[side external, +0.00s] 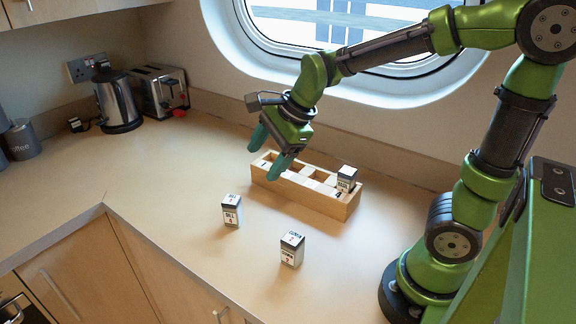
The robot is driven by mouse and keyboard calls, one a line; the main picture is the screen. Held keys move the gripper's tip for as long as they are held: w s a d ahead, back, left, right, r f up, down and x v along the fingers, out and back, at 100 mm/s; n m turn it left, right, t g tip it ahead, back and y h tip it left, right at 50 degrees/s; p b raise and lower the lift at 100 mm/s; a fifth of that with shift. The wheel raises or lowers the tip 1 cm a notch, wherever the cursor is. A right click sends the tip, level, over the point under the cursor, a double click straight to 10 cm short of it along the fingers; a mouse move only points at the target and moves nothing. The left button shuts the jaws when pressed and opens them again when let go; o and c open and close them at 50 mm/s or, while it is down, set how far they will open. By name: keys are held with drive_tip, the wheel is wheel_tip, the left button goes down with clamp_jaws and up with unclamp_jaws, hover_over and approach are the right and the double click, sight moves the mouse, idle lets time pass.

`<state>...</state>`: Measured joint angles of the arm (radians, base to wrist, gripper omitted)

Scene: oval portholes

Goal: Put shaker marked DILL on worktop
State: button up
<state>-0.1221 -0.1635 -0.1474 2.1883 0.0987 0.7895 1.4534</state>
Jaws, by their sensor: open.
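A second shaker (292,249), whose label seems to read CUMIN, stands upright on the worktop nearer the front. A third shaker (346,179) stands in the right end of the rack (325,204); its label is too small to read. My gripper (268,154) is open and empty above the rack's left end, its fingers pointing down and hiding part of that end.
A kettle (117,102), a toaster (160,92) and a grey canister (21,139) stand at the back left. The oval porthole (340,40) is behind the rack. The worktop left of the shakers is clear.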

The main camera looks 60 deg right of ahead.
drive_tip(key=s+r+n+t, duration=0.2)
drive_tip(key=s+r+n, duration=0.1)
drive_tip(key=s+n, duration=0.9)
drive_tip(key=n, duration=0.5)
drive_tip(key=shift+a+r+n, duration=0.2)
drive_tip(key=shift+n, duration=0.1)
